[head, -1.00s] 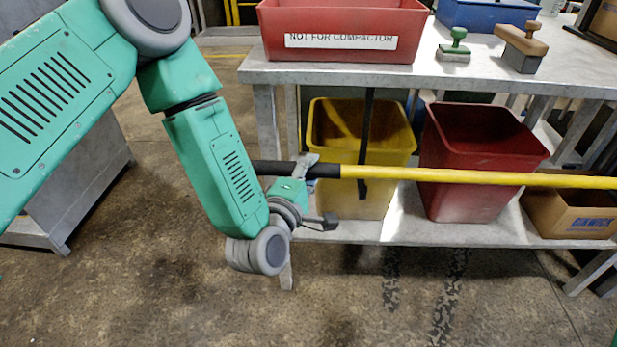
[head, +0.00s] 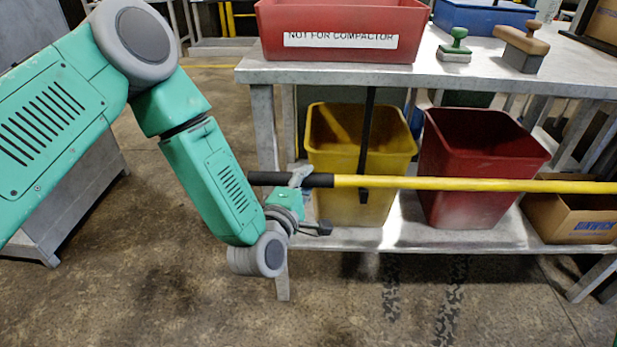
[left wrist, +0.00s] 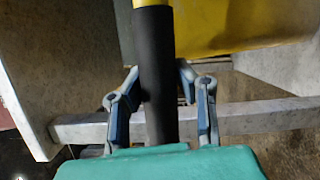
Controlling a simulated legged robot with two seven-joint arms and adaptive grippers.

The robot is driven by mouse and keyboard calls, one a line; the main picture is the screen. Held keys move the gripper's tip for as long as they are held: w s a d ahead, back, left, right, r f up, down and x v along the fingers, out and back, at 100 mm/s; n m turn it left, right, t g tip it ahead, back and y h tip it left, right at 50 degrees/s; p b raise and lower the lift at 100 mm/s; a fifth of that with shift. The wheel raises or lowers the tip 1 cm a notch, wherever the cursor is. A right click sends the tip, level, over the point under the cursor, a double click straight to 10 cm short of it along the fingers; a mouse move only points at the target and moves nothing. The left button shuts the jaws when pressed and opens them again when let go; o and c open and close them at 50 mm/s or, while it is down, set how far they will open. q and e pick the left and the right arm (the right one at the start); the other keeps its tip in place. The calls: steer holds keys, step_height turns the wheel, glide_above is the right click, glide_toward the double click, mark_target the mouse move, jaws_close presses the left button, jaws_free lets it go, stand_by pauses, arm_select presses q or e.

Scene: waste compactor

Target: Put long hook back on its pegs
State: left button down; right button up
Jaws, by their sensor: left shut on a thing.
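The long hook shows as a yellow pole (head: 470,184) with a black grip, held about level in front of the table's lower shelf. Its right end runs out of the head view. My left gripper (head: 300,178) is shut on the black grip, near the pole's left end. In the left wrist view the black grip (left wrist: 154,70) lies between the fingers of my left gripper (left wrist: 158,85), and the yellow part begins at the top edge. The pegs are not in view. My right gripper is not in view.
A metal table (head: 300,75) carries a red bin (head: 340,20) marked "NOT FOR COMPACTOR" and stamps. On its lower shelf (head: 440,238) stand a yellow bin (head: 350,150), a dark red bin (head: 470,150) and a cardboard box (head: 570,220). Floor in front is clear.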

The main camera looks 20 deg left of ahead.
arm_select(q)
steer(key=shift+a, duration=0.1)
steer(key=c, duration=1.2)
jaws_free()
steer(key=shift+r, duration=0.1)
steer(key=shift+d, duration=0.25)
steer(key=shift+s, duration=0.1)
